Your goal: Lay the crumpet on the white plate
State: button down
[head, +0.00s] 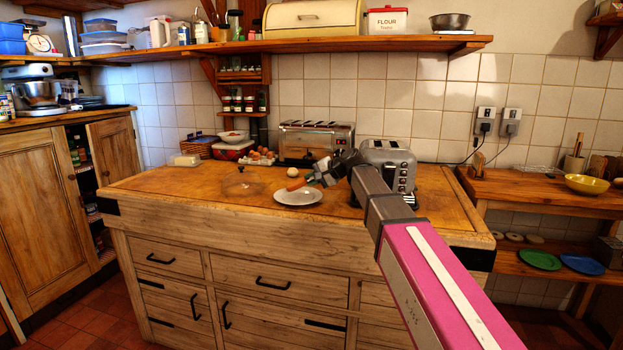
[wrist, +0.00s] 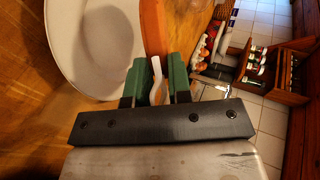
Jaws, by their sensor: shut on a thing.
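The white plate (head: 298,197) lies on the wooden worktop near its front middle. It fills the upper left of the wrist view (wrist: 85,45). My gripper (head: 312,180) is at the plate's right back edge, with green fingers (wrist: 156,75) shut on the orange-brown crumpet (wrist: 154,28). The crumpet shows as a narrow strip, nearly edge-on, beyond the fingertips. In the head view the crumpet (head: 296,185) appears over the plate's back part. I cannot tell whether it touches the plate. A small white shape shows between the fingers; I cannot tell what it is.
A grey toaster (head: 388,160) stands right beside my arm, and a wider toaster (head: 315,140) stands behind. A small pale round thing (head: 293,171) lies behind the plate. Eggs (head: 262,156) and a red-and-white bowl (head: 233,149) stand further back. The worktop left of the plate is mostly clear.

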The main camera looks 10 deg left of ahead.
jog(key=c, duration=1)
grip_release()
jog(key=shift+o, duration=0.2)
jog(key=shift+r, duration=0.65)
jog(key=s+a+r, duration=0.6)
jog(key=s+r, duration=0.3)
jog(key=s, duration=0.1)
jog(key=shift+r, duration=0.35)
